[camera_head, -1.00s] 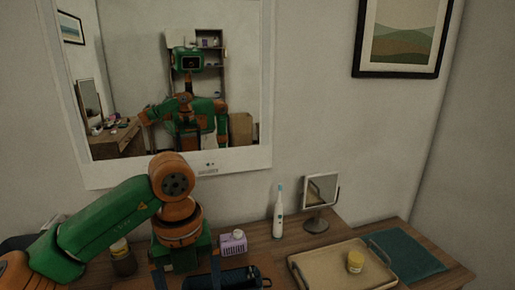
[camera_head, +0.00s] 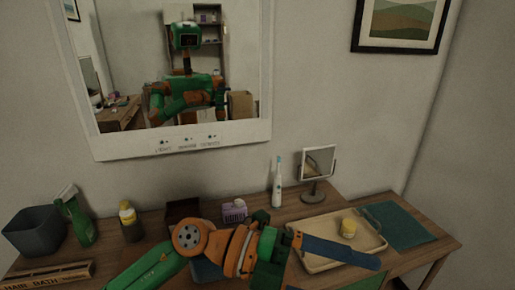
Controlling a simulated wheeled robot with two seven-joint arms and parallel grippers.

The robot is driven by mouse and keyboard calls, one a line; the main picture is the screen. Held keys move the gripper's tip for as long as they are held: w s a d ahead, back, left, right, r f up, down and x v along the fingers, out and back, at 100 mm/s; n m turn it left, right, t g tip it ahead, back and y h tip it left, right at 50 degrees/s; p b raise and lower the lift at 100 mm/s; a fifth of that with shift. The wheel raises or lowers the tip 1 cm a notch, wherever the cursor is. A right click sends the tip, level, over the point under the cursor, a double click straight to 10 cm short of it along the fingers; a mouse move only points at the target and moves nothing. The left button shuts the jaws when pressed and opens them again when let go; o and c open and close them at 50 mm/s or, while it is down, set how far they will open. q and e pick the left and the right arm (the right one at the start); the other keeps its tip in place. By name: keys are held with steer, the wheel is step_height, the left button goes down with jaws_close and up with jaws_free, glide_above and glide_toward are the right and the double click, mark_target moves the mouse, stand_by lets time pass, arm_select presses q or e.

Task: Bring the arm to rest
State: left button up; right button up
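My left arm comes in from the bottom left and lies low across the front of the wooden table. Its gripper (camera_head: 372,268) points right, near the front edge of the beige tray (camera_head: 318,228). One long blue finger overlaps the tray's front in the picture, and part of the other shows lower down at the frame's bottom. The fingers look apart, with nothing seen between them. My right gripper is not in view.
On the table are a toothbrush (camera_head: 277,187), a small mirror (camera_head: 318,164), a purple box (camera_head: 234,211), a brown box (camera_head: 182,209), a yellow-topped bottle (camera_head: 130,222), a green spray bottle (camera_head: 79,220), a grey bin (camera_head: 35,232) and a teal mat (camera_head: 400,224).

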arm_select(q)
steer(key=w+a+r+n+t+h, duration=0.65)
steer(key=w+r+n+t, duration=0.2)
steer(key=n+t, duration=0.65)
steer(key=w+a+f+n+t+y, duration=0.3)
steer(key=a+f+n+y, duration=0.5)
steer(key=f+n+y, duration=0.15)
steer(key=w+a+f+n+t+y, duration=0.4)
steer(key=a+f+n+y, duration=0.3)
steer(key=f+n+y, duration=0.3)
steer(key=s+a+f+g+y, duration=0.1)
steer(key=s+a+f+g, duration=0.2)
steer(key=s+f+g, duration=0.65)
steer(key=s+a+f+g+y, duration=0.2)
steer(key=s+a+f+g, duration=0.25)
steer(key=s+f, duration=0.95)
step_height(320, 180, down, 20)
steer(key=s+f+g+b, duration=0.1)
steer(key=s+b, duration=0.1)
steer(key=b, duration=0.3)
steer(key=s+a+f+g+b, duration=0.1)
steer(key=s+f+b, duration=0.2)
steer(key=s+f, duration=0.8)
steer(key=shift+s+f+b, duration=0.3)
steer(key=shift+f+b, duration=0.1)
steer(key=shift+f, duration=0.25)
